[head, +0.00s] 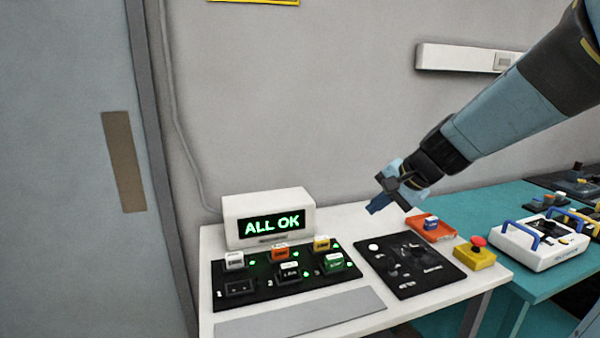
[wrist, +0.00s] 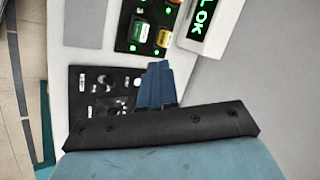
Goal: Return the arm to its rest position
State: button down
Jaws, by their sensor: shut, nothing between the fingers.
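My arm (head: 510,110) reaches in from the upper right in the head view.
A white display box (head: 230,225) reading "ALL OK" in green stands behind a black board (head: 230,300) with several coloured blocks and green lights. An orange tray (head: 440,237), a yellow box with a red button (head: 475,258) and a white blue-handled case (head: 540,262) are at right.

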jog(key=s+d+r+n+h, duration=0.2)
jog(key=s+d+n, duration=0.1)
jog(key=s, duration=0.6)
jog(key=s+d+r+n+h, duration=0.2)
jog(key=s+d+n+h, duration=0.1)
jog(key=s, duration=0.5)
jog(key=shift+s+d+n, duration=0.25)
jog(key=shift+s+n, duration=0.1)
jog(key=shift+n, duration=0.55)
